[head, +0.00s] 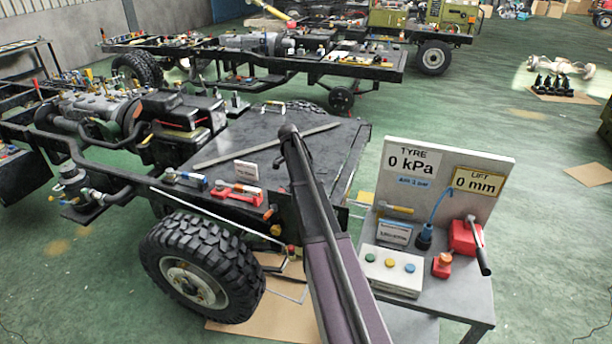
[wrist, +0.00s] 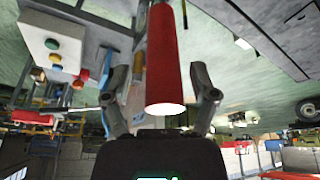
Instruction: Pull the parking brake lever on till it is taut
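A red cylindrical grip (wrist: 166,55) fills the middle of the wrist view, its pale end face towards my palm. I take it for the parking brake lever's handle; the rest of the lever is out of that view. My gripper (wrist: 168,75) has one finger on each side of the grip. The fingers stand apart, and a narrow gap shows between the grip and the right finger. In the head view my arm crosses the middle and hides the gripper. I cannot make out the lever for sure there.
A bench with a sign board (head: 447,182) stands right of my arm, carrying a button box (head: 393,270) and a red unit with a black handle (head: 466,237). The chassis deck (head: 300,150) and a large tyre (head: 202,270) lie left.

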